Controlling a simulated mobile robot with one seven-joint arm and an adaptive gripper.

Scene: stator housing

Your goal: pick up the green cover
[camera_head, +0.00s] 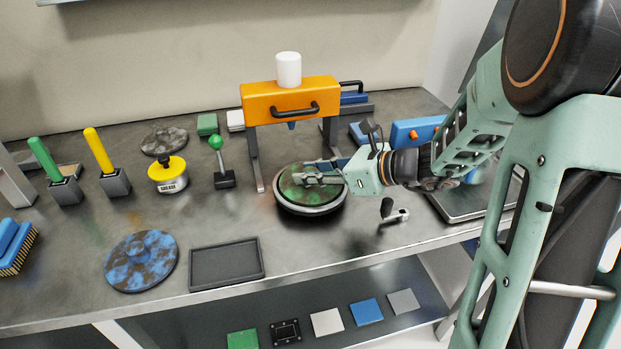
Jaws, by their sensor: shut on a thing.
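The green cover (295,199) is a round, mottled green and dark disc. It sits in or on a dark round base with a pale rim (310,212), under the front of the orange press. My gripper (325,178) reaches in from the right and lies over the top of the cover. It is shut on the cover, at about its middle. The fingers hide the part that they hold. I cannot tell whether the cover is lifted off the base.
An orange press (290,100) stands right behind the cover. A small crank handle (394,211) lies to its right. A black tray (226,264) and a blue mottled disc (141,261) lie at front left. A green-knobbed lever (220,165) and yellow grease tin (168,175) stand left.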

